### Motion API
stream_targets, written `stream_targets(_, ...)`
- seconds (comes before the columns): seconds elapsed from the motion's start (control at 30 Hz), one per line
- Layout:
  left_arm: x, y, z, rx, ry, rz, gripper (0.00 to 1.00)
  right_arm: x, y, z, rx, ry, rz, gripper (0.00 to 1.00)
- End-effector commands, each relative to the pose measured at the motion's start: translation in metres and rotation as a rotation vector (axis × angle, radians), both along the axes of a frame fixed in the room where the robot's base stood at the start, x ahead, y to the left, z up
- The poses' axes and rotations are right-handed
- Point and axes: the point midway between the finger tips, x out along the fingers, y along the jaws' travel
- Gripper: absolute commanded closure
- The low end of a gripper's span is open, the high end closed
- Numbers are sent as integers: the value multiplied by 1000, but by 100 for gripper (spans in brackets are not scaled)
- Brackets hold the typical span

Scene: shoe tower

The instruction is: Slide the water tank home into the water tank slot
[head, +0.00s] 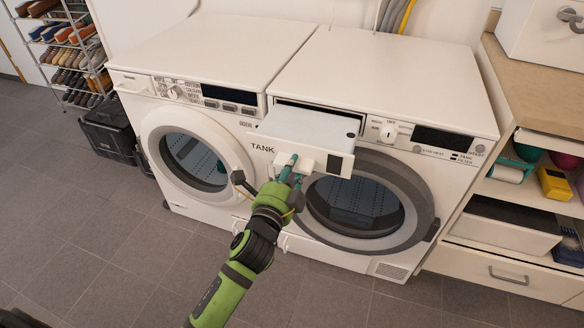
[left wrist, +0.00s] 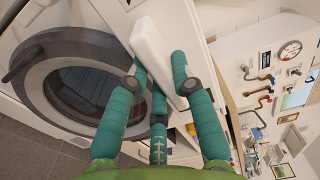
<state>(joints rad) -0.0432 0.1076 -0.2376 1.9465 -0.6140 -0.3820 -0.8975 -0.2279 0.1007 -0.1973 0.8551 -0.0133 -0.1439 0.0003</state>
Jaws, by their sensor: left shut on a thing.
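My left gripper (head: 292,170), with teal fingers, is shut on the white handle at the tank's front. In the left wrist view the fingers (left wrist: 160,78) close around a white bar (left wrist: 155,45). My right gripper is not in view.
The right-hand machine's round door (head: 368,205) is below the tank. A second machine (head: 195,130) stands close on the left. A shelf unit (head: 510,215) with a wooden top is at the right. A black crate (head: 108,138) and shoe rack (head: 72,55) are at the left. The floor in front is clear.

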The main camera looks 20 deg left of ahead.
Motion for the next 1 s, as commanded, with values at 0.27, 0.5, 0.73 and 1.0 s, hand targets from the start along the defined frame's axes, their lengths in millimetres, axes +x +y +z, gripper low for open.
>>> stream_targets(0.27,1,0,2,0,-5,-1,100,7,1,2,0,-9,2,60)
stream_targets(0.5,7,-1,2,0,-5,-1,100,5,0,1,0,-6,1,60)
stream_targets(0.73,12,-1,2,0,-5,-2,100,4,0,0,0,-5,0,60)
stream_targets(1.0,19,-1,2,0,-5,-2,100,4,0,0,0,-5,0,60)
